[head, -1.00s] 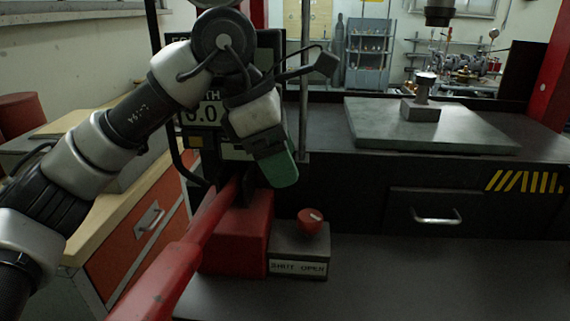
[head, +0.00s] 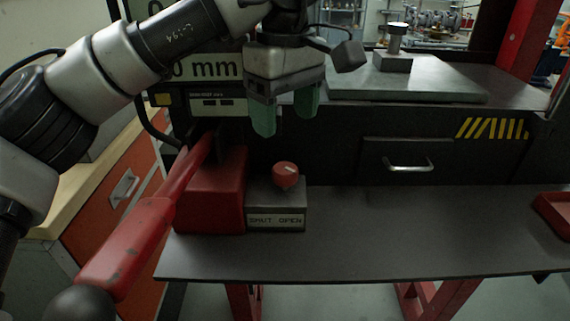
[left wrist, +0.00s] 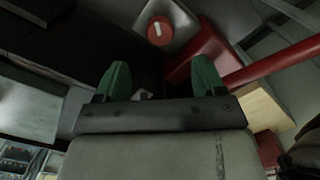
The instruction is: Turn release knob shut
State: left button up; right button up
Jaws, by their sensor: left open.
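The release knob (head: 285,175) is a small red knob with a pale pointer mark, on top of a grey block (head: 291,209). The block's front label reads SHUT on the left and OPEN on the right. The mark seems to slant toward the right; its exact setting is hard to tell. My left gripper (head: 285,128) has green fingers, open and empty, pointing down above and slightly behind the knob, apart from it. In the left wrist view the knob (left wrist: 159,30) lies beyond the fingertips (left wrist: 160,80). My right gripper is not in view.
A red base (head: 205,195) with a long red lever (head: 140,230) stands just left of the knob block. A display (head: 215,85) is behind it. A drawer (head: 400,165) is at right.

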aim_at(285, 168)
pick_arm(q)
notch_tip(285, 168, down, 10)
jog(key=shift+r, duration=0.25)
jog(key=shift+c, duration=0.2)
jog(key=c, duration=0.9)
jog(key=shift+m, duration=0.3)
jog(key=m, duration=0.4)
jog(key=shift+m, duration=0.3)
jog(key=m, duration=0.5)
